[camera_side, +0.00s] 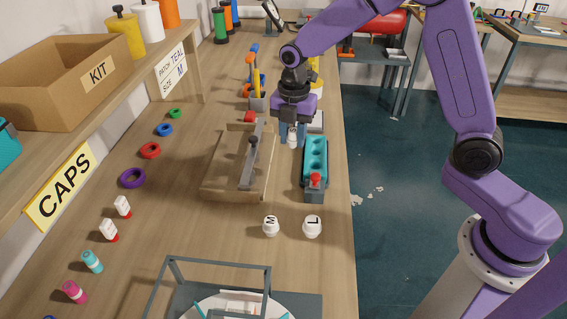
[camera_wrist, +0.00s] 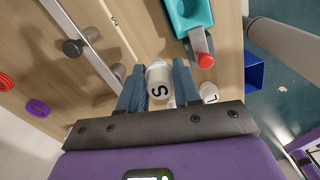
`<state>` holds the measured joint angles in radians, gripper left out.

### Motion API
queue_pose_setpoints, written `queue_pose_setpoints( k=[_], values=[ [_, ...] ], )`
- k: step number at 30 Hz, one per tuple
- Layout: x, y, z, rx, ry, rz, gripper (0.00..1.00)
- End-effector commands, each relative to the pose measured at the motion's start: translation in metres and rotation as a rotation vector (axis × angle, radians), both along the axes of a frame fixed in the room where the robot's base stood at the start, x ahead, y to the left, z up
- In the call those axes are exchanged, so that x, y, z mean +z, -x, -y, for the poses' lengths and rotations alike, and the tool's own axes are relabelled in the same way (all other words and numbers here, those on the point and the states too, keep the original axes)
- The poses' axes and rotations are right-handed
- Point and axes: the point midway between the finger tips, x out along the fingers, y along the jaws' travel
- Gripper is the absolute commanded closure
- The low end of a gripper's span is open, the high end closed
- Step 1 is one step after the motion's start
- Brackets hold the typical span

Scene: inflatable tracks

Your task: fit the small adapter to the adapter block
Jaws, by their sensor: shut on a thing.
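My gripper (camera_wrist: 158,88) is shut on a small white adapter marked S (camera_wrist: 159,70), held between its two blue fingers. White adapters marked M (camera_side: 271,225) and L (camera_side: 312,226) stand on the table nearer the camera.
A wooden fixture (camera_side: 213,180) with a metal bar (camera_side: 249,160) lies left of the teal block. Coloured rings (camera_side: 132,178) and small bottles (camera_side: 92,261) line the left side. A grey-framed stand (camera_side: 220,268) is at the front. The table's right edge is close to the block.

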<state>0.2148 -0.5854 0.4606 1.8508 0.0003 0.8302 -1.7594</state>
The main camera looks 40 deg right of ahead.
Motion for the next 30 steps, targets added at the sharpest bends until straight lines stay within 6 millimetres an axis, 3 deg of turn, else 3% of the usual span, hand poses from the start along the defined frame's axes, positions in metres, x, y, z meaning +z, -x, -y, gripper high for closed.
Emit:
queue_pose_setpoints(
  k=[1, 6, 12, 18, 30],
  values=[
    [-0.002, -0.012, 0.022, -0.017, 0.001, -0.001, 0.96],
    [-0.006, -0.037, 0.081, -0.03, 0.0, 0.0, 0.96],
    [-0.01, -0.05, 0.125, -0.035, -0.001, 0.001, 0.96],
    [-0.01, -0.053, 0.139, -0.035, -0.001, 0.001, 0.96],
    [-0.013, -0.053, 0.138, -0.035, -0.001, -0.001, 0.96]
  ],
)
